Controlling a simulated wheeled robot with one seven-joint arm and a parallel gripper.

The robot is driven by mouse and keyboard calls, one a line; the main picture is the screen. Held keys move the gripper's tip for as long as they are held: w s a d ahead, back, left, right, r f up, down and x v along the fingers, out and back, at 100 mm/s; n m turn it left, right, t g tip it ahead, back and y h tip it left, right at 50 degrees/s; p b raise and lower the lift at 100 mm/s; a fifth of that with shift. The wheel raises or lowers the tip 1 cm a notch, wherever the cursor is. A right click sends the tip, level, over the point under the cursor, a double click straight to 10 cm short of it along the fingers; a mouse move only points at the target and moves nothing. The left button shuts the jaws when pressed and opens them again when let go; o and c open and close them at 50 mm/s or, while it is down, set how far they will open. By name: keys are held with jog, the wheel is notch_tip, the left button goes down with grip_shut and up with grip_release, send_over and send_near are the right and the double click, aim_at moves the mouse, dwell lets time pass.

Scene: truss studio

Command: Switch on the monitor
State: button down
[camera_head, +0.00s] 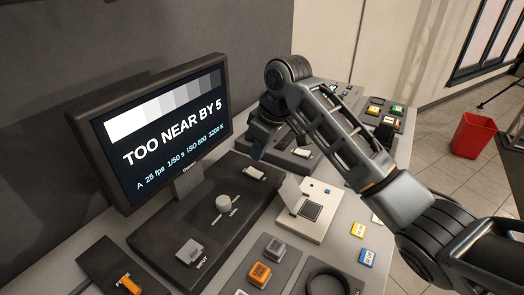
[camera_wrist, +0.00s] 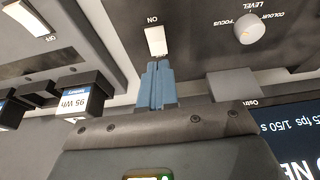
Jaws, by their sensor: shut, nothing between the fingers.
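The monitor (camera_head: 160,130) stands at the left in the head view, its screen lit with a grey bar and "TOO NEAR BY 5". Its dark base panel (camera_head: 160,235) bears a round knob (camera_head: 223,203) and a white rocker switch (camera_head: 255,173). In the wrist view the switch (camera_wrist: 156,40) is marked "ON", with the knob (camera_wrist: 250,27) to its right. My gripper (camera_wrist: 157,66) is shut and empty, its blue fingertips at the switch's near end. I cannot tell whether they touch it. In the head view my gripper (camera_head: 258,150) is just above the switch.
A white unit with a raised flap (camera_head: 305,215) stands right of the panel. Orange and grey buttons (camera_head: 260,273) and a black ring (camera_head: 328,282) are at the front. A labelled block (camera_wrist: 82,97) and another white switch (camera_wrist: 27,13) show at left in the wrist view.

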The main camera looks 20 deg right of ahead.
jog(key=s+d+v, duration=0.1)
jog(key=v, duration=0.8)
jog(key=shift+s+f+b, duration=0.15)
jog(key=shift+f+b, duration=0.05)
jog(key=shift+b, duration=0.25)
